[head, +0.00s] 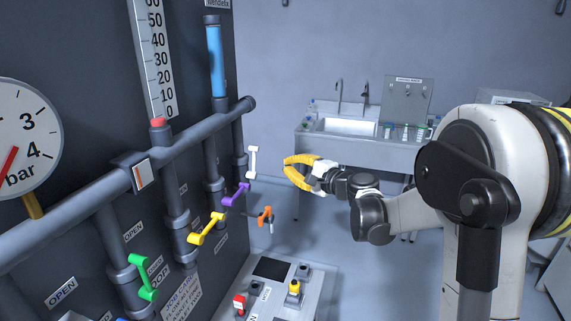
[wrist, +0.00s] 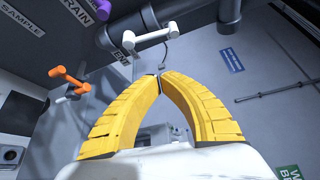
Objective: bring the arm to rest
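My gripper (head: 286,164) has two yellow fingers and is held out in front of the pipe panel, at the middle of the head view. In the wrist view its fingertips (wrist: 160,76) meet, with nothing seen between them. A white valve handle (head: 252,161) is just left of the fingertips in the head view. In the wrist view the white handle (wrist: 150,38) is beyond the tips and looks apart from them. My arm reaches in from the right, its elbow bent.
The dark panel carries purple (head: 236,194), orange (head: 265,215), yellow (head: 206,229) and green (head: 144,277) handles along the pipes. A control box (head: 272,290) with buttons stands below. A sink bench (head: 350,150) is at the back wall. Open floor lies between.

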